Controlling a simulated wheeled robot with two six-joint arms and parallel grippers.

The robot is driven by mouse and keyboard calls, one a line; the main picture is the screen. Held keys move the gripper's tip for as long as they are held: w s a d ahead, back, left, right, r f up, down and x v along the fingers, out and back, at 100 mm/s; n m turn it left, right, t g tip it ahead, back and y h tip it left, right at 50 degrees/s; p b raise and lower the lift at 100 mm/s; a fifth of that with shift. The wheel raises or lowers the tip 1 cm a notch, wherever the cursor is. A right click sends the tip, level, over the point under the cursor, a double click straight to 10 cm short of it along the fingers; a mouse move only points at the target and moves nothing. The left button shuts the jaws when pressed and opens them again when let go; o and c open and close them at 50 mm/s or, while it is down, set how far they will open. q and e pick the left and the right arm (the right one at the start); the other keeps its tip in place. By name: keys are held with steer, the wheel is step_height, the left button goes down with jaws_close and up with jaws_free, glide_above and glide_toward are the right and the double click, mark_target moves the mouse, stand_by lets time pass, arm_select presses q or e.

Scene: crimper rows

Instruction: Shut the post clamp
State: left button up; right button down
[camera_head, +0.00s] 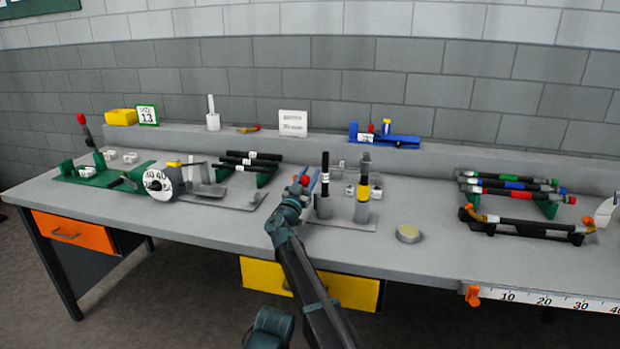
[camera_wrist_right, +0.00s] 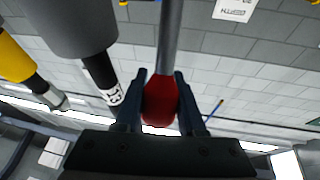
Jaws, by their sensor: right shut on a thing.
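The post stand has a grey base plate (camera_head: 340,222) near the middle of the bench. On it is a grey post (camera_head: 324,208) with a black rod (camera_head: 325,170) standing in it. Beside it stands a second post with a yellow band (camera_head: 363,193). My right gripper (camera_head: 304,183) is just left of the first post. In the wrist view my right gripper (camera_wrist_right: 161,100) is shut on the red grip (camera_wrist_right: 160,102) of a grey lever (camera_wrist_right: 170,38). Where the lever joins the clamp is hidden. My left gripper is not in view.
The grey post (camera_wrist_right: 72,22) is close beside my right fingers in the wrist view. A round tin (camera_head: 409,233) stands right of the stand. A rack of black rods (camera_head: 250,163) and a labelled disc (camera_head: 157,184) are to the left.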

steer(key=c, duration=0.5)
jaws_free()
